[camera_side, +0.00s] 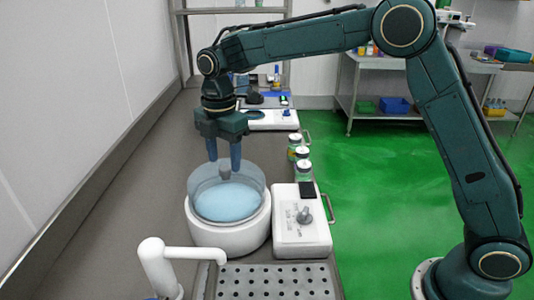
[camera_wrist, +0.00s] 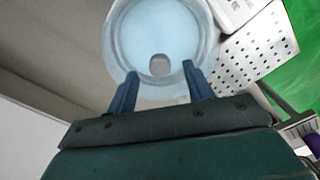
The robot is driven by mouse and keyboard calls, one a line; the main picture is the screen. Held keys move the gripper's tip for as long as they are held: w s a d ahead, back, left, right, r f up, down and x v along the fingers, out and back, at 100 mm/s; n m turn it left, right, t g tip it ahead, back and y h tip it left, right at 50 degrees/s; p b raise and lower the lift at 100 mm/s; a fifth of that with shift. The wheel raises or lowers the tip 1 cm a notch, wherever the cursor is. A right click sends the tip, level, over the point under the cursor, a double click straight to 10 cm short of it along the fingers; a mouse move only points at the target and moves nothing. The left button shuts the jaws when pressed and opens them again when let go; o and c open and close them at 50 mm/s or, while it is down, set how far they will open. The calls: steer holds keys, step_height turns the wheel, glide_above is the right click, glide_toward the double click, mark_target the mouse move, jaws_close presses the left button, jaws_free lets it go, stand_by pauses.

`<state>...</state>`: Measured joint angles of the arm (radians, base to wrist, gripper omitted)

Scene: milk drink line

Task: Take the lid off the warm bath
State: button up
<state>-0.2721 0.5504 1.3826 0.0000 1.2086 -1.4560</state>
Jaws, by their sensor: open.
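The warm bath (camera_side: 225,238) is a round white tub with a clear upper part and light blue inside, standing on the counter. Its clear lid (camera_side: 250,180) carries a small grey knob (camera_side: 224,173). My gripper (camera_side: 224,164) is above the bath, pointing down, with its two blue fingers apart around the level just over the knob. In the wrist view, the knob (camera_wrist: 160,65) shows between the open fingertips (camera_wrist: 160,72), and the bath (camera_wrist: 117,45) fills the top middle. I cannot tell whether the fingertips reach down beside the knob. Nothing is held.
A white control box (camera_side: 300,240) with a grey dial stands right of the bath. Several capped jars (camera_side: 303,172) stand behind it. A white curved pipe (camera_side: 165,262) and a perforated drain plate (camera_side: 275,285) are in front. The counter left of the bath is clear.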

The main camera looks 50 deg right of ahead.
steer(key=shift+f, duration=1.2)
jaws_close()
steer(key=shift+r, duration=0.2)
step_height(320, 180, up, 20)
steer(key=shift+f, duration=0.15)
stand_by(0.8)
